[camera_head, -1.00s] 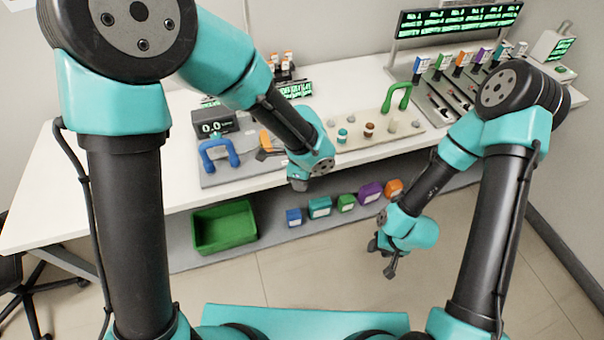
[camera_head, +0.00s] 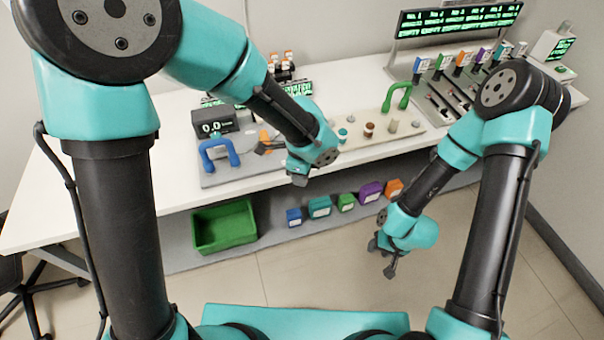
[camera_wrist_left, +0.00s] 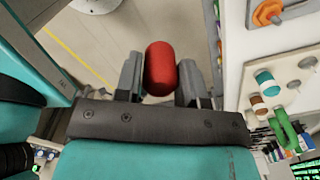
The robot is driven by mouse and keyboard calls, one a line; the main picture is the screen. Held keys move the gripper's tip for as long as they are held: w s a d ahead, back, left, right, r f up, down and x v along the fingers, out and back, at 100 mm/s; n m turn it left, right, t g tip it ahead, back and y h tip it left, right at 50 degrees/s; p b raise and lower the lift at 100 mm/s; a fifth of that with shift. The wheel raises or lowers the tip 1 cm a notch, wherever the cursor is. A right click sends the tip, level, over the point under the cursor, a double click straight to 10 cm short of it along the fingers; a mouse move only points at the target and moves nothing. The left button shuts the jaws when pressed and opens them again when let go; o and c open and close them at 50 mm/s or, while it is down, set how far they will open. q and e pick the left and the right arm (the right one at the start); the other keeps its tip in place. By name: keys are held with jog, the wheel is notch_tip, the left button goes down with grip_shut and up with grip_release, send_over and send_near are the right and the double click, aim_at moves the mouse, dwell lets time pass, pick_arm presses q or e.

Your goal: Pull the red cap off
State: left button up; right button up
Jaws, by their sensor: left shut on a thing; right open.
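The red cap (camera_wrist_left: 160,69) shows in the left wrist view as a rounded red cylinder. It sits between the two fingers of my left gripper (camera_wrist_left: 160,75), which is shut on it. In the head view my left gripper (camera_head: 298,178) hangs at the front edge of the white table, and the red cap cannot be made out there. What the cap came from cannot be told. My right gripper (camera_head: 385,258) is open and empty, low over the floor in front of the table.
A board with a green handle (camera_head: 397,97) and several small bottles is to the right. A green bin (camera_head: 223,227) and several coloured boxes stand on the lower shelf.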

pick_arm(q)
jog(key=shift+r, duration=1.15)
jog(key=shift+r, duration=1.5)
